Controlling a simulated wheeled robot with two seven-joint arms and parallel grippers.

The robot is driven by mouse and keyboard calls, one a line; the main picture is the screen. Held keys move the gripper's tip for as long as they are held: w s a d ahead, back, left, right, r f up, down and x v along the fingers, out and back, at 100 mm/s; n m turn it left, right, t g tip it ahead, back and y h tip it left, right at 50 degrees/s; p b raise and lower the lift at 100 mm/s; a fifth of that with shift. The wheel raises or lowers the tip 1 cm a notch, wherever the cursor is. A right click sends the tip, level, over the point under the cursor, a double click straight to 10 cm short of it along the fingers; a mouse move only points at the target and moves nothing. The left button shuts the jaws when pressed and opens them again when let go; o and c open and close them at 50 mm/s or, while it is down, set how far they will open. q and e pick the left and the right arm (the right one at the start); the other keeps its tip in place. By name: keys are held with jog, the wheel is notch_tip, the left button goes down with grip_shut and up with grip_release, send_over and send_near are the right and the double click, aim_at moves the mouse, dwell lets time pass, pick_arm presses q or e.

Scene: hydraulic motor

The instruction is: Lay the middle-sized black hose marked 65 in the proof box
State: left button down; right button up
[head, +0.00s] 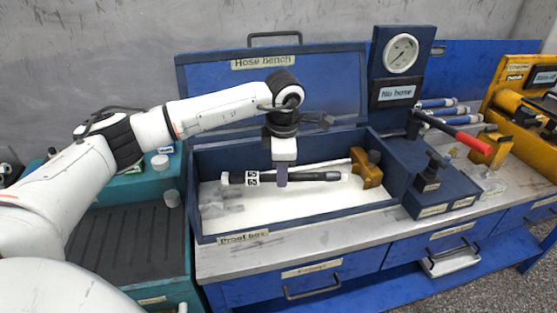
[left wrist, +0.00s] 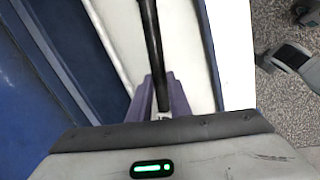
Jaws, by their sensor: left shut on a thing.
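The black hose marked 65 (head: 318,177) lies level across the open proof box (head: 290,219), seen within its walls. Its white 65 label is near its left end. I cannot tell whether it touches the box's white floor. My left gripper (head: 281,178) points down and is shut on the hose near its middle. In the left wrist view the hose (left wrist: 152,45) runs up from between the purple fingers of the left gripper (left wrist: 161,95). My right gripper is not in view.
A yellow-brown block (head: 366,168) sits at the box's right end. Clear fittings are at its left end. The raised lid marked Hose bench (head: 230,90) stands behind. A gauge (head: 401,52) and a red-handled lever (head: 470,142) stand to the right. A ribbed teal bench (head: 125,235) is left.

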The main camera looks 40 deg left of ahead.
pick_arm(q)
jog(key=w+a+n, duration=0.1)
jog(key=a+n, duration=0.1)
jog(key=b, duration=0.3)
send_over(278, 195)
jog(key=f, duration=0.4)
jog(key=shift+s+d+f, duration=0.25)
jog(key=shift+d, duration=0.1)
jog(key=shift+f+b, duration=0.25)
jog(key=shift+b, duration=0.1)
jog(key=shift+f, duration=0.35)
jog(key=shift+f+b, duration=0.4)
jog(key=shift+b, duration=0.05)
